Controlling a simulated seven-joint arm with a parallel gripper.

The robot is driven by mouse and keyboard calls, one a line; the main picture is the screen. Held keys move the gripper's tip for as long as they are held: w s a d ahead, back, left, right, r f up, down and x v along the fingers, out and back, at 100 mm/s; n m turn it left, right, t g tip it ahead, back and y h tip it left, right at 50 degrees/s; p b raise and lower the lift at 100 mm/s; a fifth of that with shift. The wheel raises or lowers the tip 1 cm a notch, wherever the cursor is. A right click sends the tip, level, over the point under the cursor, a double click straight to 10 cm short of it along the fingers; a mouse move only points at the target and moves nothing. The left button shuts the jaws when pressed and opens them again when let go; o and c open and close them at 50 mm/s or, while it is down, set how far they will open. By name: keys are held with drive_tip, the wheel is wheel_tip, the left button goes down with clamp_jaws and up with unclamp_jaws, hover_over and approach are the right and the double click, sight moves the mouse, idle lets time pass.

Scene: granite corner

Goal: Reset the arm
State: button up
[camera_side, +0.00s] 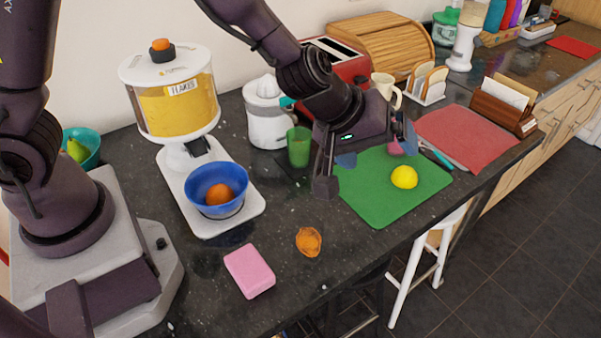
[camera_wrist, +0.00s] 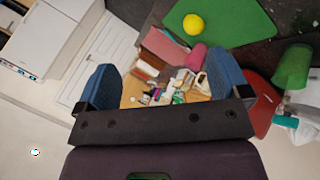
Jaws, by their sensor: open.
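My arm reaches from the left over the dark counter. My gripper (camera_side: 362,160) hangs above the counter near the left edge of the green mat (camera_side: 386,204). In the wrist view my gripper (camera_wrist: 150,85) shows two blue fingertips wide apart, with nothing between them but the distant background. A yellow lemon (camera_side: 404,177) lies on the mat, apart from my gripper; it also shows at the top of the wrist view (camera_wrist: 193,24). An orange fruit (camera_side: 219,194) sits in the blue bowl (camera_side: 193,190) under the flakes dispenser (camera_side: 176,98).
A green cup (camera_side: 299,147) and a white juicer (camera_side: 267,116) stand behind my gripper. A red toaster (camera_side: 350,68), toast rack (camera_side: 428,82) and red cloth (camera_side: 468,137) lie farther back. A pink sponge (camera_side: 249,271) and orange peel-like piece (camera_side: 308,242) lie in front.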

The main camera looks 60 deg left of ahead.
drive_tip(key=s+a+r+m+g+y, duration=0.1)
drive_tip(key=s+a+r+m, duration=0.3)
drive_tip(key=s+a+r, duration=0.3)
drive_tip(key=s+a+r+m+g+y, duration=0.1)
drive_tip(key=s+a+r+m, duration=0.3)
drive_tip(key=s, duration=1.1)
drive_tip(key=a+r, duration=0.3)
drive_tip(key=a, duration=0.3)
drive_tip(key=shift+r+y, duration=0.3)
